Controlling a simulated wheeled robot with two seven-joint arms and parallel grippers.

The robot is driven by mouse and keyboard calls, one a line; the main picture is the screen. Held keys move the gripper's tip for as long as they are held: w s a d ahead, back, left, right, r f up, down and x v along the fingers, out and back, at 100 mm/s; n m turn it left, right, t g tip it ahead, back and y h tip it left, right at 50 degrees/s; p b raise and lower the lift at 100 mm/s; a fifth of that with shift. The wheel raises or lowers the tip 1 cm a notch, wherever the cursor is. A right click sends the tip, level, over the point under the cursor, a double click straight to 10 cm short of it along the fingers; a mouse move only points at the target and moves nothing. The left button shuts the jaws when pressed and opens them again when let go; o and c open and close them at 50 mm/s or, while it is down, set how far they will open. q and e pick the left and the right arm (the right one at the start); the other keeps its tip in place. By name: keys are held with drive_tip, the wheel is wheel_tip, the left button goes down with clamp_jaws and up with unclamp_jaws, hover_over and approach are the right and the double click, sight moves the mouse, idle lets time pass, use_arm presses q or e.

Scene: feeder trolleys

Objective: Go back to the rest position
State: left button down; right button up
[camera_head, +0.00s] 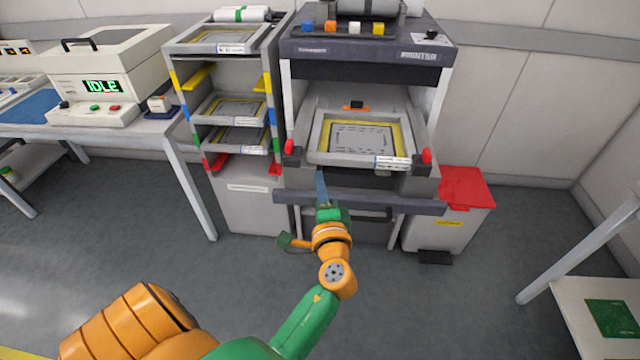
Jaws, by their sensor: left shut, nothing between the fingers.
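My left gripper (322,188) is at the end of the orange and green arm that reaches up from the bottom left. It is shut and empty, in front of the dark front bar of the printer (368,48). It looks close to the bar; I cannot tell whether it touches. A framed stencil with a yellow border (408,140) lies in the printer's open bay, beyond the gripper and apart from it. My right gripper is not in view.
A rack (176,100) with framed stencils on its shelves stands left of the printer. A table (130,131) with a machine reading IDLE (102,87) is further left. A bin with a red lid (464,188) is at right. A white table (570,312) is at lower right. Grey floor between is clear.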

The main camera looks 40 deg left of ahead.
use_arm(q)
drive_tip(key=shift+a, duration=0.1)
drive_tip(key=s+d+f+g+h, duration=0.1)
drive_tip(key=s+d+f+h, duration=0.15)
drive_tip(key=f, duration=0.55)
drive_tip(key=s+d+f+m+g+h+p, duration=0.1)
drive_tip(key=d+f+g+h, duration=0.2)
drive_tip(key=f, duration=0.6)
drive_tip(key=s+d+f+h, duration=0.2)
drive_tip(key=d+f+h, duration=0.15)
drive_tip(key=f, duration=0.45)
drive_tip(key=s+f+n+g+h, duration=0.1)
drive_tip(key=s+f+n+g, duration=0.1)
drive_tip(key=s+f, duration=0.3)
drive_tip(key=s+d+f+n+g+h+p, duration=0.1)
drive_tip(key=s+f+n+g, duration=0.2)
drive_tip(key=s, duration=1.1)
drive_tip(key=s+f+n+g+h, duration=0.2)
drive_tip(key=s+f, duration=0.6)
drive_tip(key=s, duration=0.2)
drive_tip(key=shift+d+n+g, duration=0.3)
